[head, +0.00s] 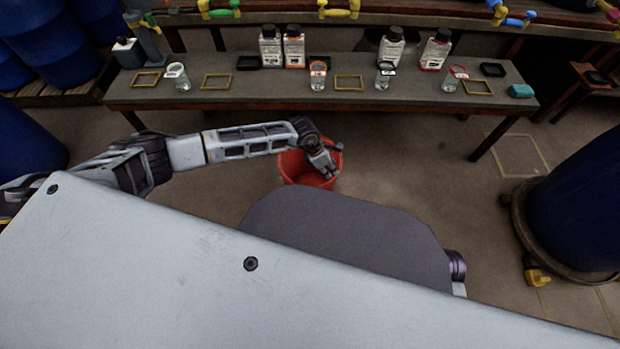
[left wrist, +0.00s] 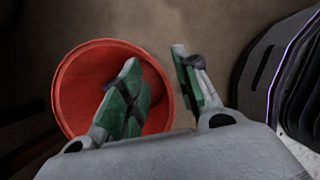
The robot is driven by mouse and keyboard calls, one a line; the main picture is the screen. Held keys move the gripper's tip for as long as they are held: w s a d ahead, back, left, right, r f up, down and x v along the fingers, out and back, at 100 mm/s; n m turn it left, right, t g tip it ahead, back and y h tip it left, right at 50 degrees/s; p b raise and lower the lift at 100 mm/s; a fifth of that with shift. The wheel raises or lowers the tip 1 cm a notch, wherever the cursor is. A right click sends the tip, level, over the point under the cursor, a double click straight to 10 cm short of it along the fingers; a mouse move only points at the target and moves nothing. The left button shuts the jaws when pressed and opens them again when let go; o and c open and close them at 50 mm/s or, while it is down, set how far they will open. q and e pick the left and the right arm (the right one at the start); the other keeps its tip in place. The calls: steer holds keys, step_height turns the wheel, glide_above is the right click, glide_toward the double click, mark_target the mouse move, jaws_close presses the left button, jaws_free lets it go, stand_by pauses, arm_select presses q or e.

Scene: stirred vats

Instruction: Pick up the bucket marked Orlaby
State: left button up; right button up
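A red bucket (head: 296,167) stands on the floor in front of the bench in the head view, partly hidden by my left gripper (head: 326,168). No marking on it is readable. In the left wrist view, the bucket (left wrist: 75,85) has its round mouth facing the camera and looks empty. My left gripper (left wrist: 158,80) is open there. One green-padded finger shows over the bucket's mouth and the other just outside its right rim, with part of the rim between them. Whether either finger touches the bucket is unclear. My right gripper is not in view.
A long bench (head: 330,97) holds several bottles, small glasses and yellow frames. A blue drum (head: 580,210) stands on a wheeled dolly at the right, and more blue drums (head: 45,40) stand at the left. Floor right of the bucket is clear.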

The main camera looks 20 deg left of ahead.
mark_target(315, 185)
arm_select(q)
steer(key=shift+s+a+f+m+g+y, duration=0.2)
steer(key=shift+s+a+y, duration=0.3)
steer(key=shift+a, duration=0.4)
steer(key=shift+s+a+f+m+g+y, duration=0.1)
steer(key=shift+s+a+f+g+y, duration=0.25)
steer(key=shift+a, duration=0.5)
steer(key=shift+s+a+f+m+g+y, duration=0.15)
steer(key=shift+s+a+f+y, duration=0.1)
steer(key=shift+s+a+y, duration=0.5)
steer(key=shift+w+a, duration=0.15)
steer(key=shift+w, duration=0.1)
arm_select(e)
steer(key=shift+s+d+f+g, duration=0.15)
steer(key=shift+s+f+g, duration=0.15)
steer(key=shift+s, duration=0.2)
